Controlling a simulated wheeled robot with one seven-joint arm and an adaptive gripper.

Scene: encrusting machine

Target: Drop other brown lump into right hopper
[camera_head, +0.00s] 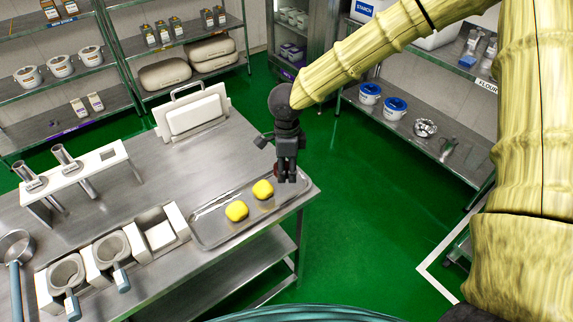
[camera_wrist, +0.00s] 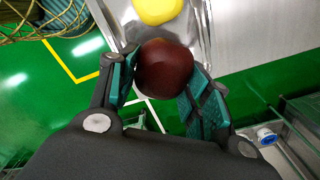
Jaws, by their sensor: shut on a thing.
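My gripper (camera_head: 287,178) is above the right end of a metal tray (camera_head: 218,240). In the wrist view my gripper (camera_wrist: 168,88) is shut on a dark brown lump (camera_wrist: 164,68), its fingers on both sides of it. In the head view the lump is mostly hidden behind the fingers. Two round grey cup-like vessels in white housings, the left one (camera_head: 67,272) and the right one (camera_head: 112,247), stand at the front left of the table, well left of my gripper. They look like the hoppers. Their insides are not clear.
Two yellow lumps (camera_head: 237,211) lie on the tray. A white square bin (camera_head: 160,235) stands between tray and vessels. A white stand with metal tubes (camera_head: 80,172) is behind them. A white board (camera_head: 195,115) stands at the table's back. The middle of the steel table (camera_head: 165,180) is clear.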

